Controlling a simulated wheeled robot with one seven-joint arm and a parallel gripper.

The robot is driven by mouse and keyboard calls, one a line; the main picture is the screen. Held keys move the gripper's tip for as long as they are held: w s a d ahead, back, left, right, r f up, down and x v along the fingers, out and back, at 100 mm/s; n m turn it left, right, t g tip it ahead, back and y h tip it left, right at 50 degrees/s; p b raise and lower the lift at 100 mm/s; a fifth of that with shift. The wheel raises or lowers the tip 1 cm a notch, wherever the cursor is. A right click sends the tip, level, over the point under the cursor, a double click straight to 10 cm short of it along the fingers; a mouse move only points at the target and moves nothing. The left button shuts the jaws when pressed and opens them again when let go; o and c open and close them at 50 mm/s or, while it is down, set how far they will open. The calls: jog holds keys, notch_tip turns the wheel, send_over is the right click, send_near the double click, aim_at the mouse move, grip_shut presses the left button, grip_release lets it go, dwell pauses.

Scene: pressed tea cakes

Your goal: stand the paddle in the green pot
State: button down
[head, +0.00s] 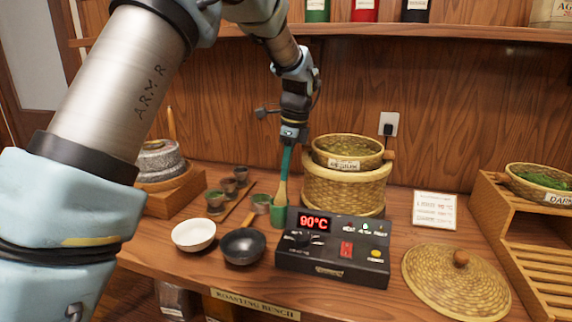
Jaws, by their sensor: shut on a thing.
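My gripper (290,143) is at the middle of the bench, pointing down, shut on the top of the paddle's handle. The paddle (285,165) hangs upright, with a teal handle and a pale wooden lower end. The green pot (278,216) stands on the bench directly below my gripper, behind the control box's left corner. The paddle's lower end overlaps the pot's mouth in the picture. I cannot tell how deep it is inside or whether it touches the pot.
A black pan (243,246), white bowl (194,235) and control box (333,248) reading 90°C are in front. A woven basket (345,190) stands close right. A woven lid (455,284) lies at right.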

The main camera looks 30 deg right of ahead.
jog(key=shift+f, duration=0.6)
jog(key=c, duration=0.8)
grip_release()
jog(key=shift+c, duration=0.2)
jog(key=r, duration=0.3)
jog(key=r+b, duration=0.1)
jog(key=r, duration=0.3)
jog(key=s+d+r+b, duration=0.1)
jog(key=r, duration=0.2)
jog(key=shift+r, duration=0.35)
